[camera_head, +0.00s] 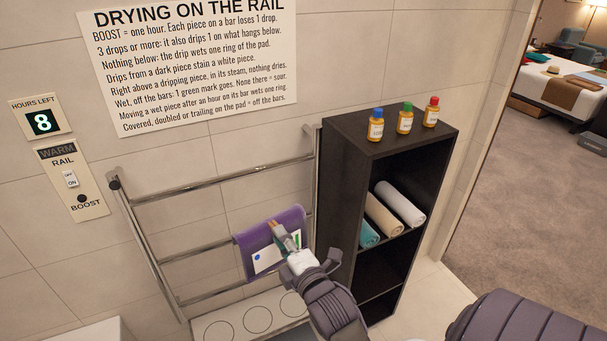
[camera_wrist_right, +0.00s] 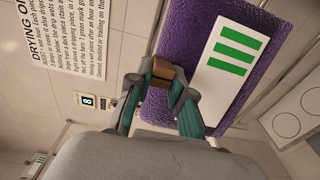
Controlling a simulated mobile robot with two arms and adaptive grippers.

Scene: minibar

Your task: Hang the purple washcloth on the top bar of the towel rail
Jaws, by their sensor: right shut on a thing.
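The purple washcloth (camera_head: 249,240) is at the middle bar of the towel rail (camera_head: 147,240), below the top bar (camera_head: 220,179). Its upper edge looks folded along that bar; whether the bar bears it I cannot tell. A white label with a blue dot and green marks is on its front. My right gripper (camera_head: 276,230) is shut on the washcloth, in front of its face. In the right wrist view the fingers (camera_wrist_right: 163,75) close at the edge of the purple cloth (camera_wrist_right: 182,45), beside green bars on the label. The top bar is bare. My left gripper is not in view.
A white pad (camera_head: 222,328) with ring marks lies under the rail. A dark shelf (camera_head: 340,150) with rolled towels and three bottles stands close on the right. A control panel (camera_head: 75,180) and a counter (camera_head: 43,122) reading 8 are on the left wall.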

